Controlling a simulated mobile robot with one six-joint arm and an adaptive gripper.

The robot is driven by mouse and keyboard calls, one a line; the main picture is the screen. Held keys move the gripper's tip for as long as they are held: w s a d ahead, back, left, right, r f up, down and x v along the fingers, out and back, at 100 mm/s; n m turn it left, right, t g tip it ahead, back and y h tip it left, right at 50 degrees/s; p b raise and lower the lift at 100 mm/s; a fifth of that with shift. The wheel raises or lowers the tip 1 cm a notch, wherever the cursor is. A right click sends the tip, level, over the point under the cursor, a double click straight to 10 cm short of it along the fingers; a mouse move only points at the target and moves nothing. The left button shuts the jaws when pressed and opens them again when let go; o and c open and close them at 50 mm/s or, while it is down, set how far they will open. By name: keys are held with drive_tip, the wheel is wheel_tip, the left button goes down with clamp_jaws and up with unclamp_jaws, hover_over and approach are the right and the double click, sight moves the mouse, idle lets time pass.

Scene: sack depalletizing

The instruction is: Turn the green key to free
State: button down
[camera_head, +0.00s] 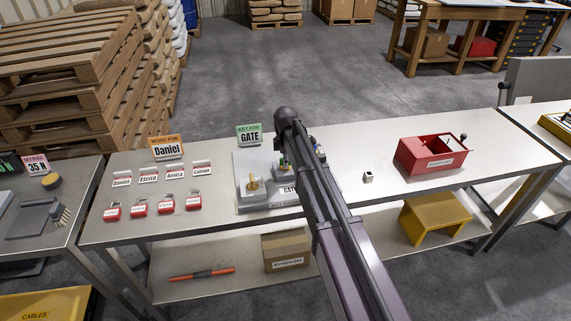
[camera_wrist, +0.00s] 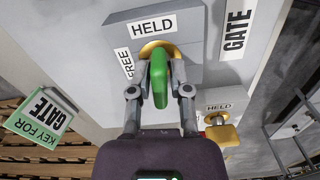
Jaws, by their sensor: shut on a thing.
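In the wrist view the green key (camera_wrist: 159,84) sits in a round brass lock (camera_wrist: 151,48) on a grey block. The key's flat head lies nearly upright in the picture, in line with the HELD label (camera_wrist: 152,28); the FREE label (camera_wrist: 124,63) is to its left. My gripper (camera_wrist: 161,76) has one finger on each side of the key and is shut on it. In the head view my arm hides most of the gripper, and only a bit of the green key (camera_head: 283,162) shows beside it.
A second, brass key (camera_wrist: 221,132) with its own HELD label is close at right in the wrist view. The KEY FOR GATE sign (camera_head: 249,135) stands behind the lock panel. Red padlocks (camera_head: 166,206) lie left; a red box (camera_head: 432,155) stands right.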

drive_tip(key=n, duration=0.2)
drive_tip(key=shift+n, duration=0.3)
drive_tip(key=shift+m, duration=0.8)
drive_tip(key=shift+c, duration=2.4)
unclamp_jaws()
drive_tip(key=shift+r, duration=0.1)
